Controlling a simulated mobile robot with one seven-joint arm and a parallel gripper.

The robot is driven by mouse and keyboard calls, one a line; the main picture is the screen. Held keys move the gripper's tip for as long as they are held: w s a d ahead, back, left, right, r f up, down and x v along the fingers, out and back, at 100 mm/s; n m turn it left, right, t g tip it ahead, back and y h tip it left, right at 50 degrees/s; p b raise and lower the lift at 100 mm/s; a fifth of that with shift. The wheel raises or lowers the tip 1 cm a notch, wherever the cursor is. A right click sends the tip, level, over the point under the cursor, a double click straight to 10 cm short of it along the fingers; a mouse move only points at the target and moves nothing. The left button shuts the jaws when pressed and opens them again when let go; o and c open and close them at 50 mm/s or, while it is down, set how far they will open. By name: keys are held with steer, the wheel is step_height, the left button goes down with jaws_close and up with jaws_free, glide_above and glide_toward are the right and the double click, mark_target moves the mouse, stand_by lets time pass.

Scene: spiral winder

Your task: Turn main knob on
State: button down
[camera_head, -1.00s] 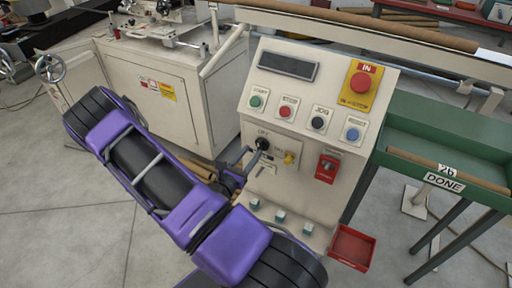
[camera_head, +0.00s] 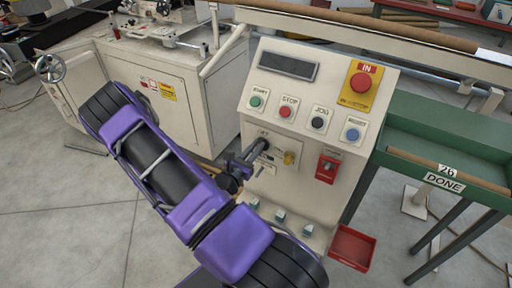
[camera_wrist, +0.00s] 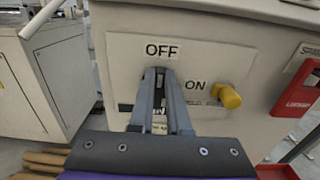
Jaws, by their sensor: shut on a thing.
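The control console (camera_head: 300,200) carries a knob panel with an OFF label (camera_wrist: 163,50) at the top and an ON label (camera_wrist: 195,85) to the right. My gripper (camera_wrist: 161,74) points at the panel just below OFF and is shut on the main knob, which its fingers largely hide. In the head view my gripper (camera_head: 260,148) reaches the panel from the left. The knob's exact pointing direction cannot be told.
A yellow knob (camera_head: 289,158) sits just right of my fingers, also in the wrist view (camera_wrist: 228,96). A red lock box (camera_head: 327,168) is further right. Start (camera_head: 257,102), stop and other buttons and a red emergency stop (camera_head: 361,82) are above. A red tray (camera_head: 352,247) is below right.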

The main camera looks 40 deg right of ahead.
mark_target(267, 148)
stand_by(0.4)
steer(key=m+b, duration=0.1)
steer(key=m, duration=0.3)
steer(key=s+f+m+b, duration=0.1)
steer(key=m, duration=0.4)
steer(key=s+m+b, duration=0.1)
steer(key=m+b, duration=0.1)
steer(key=m, duration=0.3)
steer(key=shift+d+f, duration=0.3)
steer(key=shift+f, duration=0.1)
steer(key=shift+s+f+m+b, duration=0.15)
steer(key=shift+m+b, duration=0.35)
steer(key=shift+m, duration=0.45)
steer(key=shift+w+f+m+b, duration=0.1)
steer(key=shift+m+b, duration=0.35)
steer(key=shift+m, duration=0.5)
steer(key=c, duration=0.9)
jaws_free()
steer(key=v, duration=1.7)
steer(key=shift+s+a+r, duration=0.1)
steer(key=shift+s+a, duration=0.05)
steer(key=shift+a, duration=0.05)
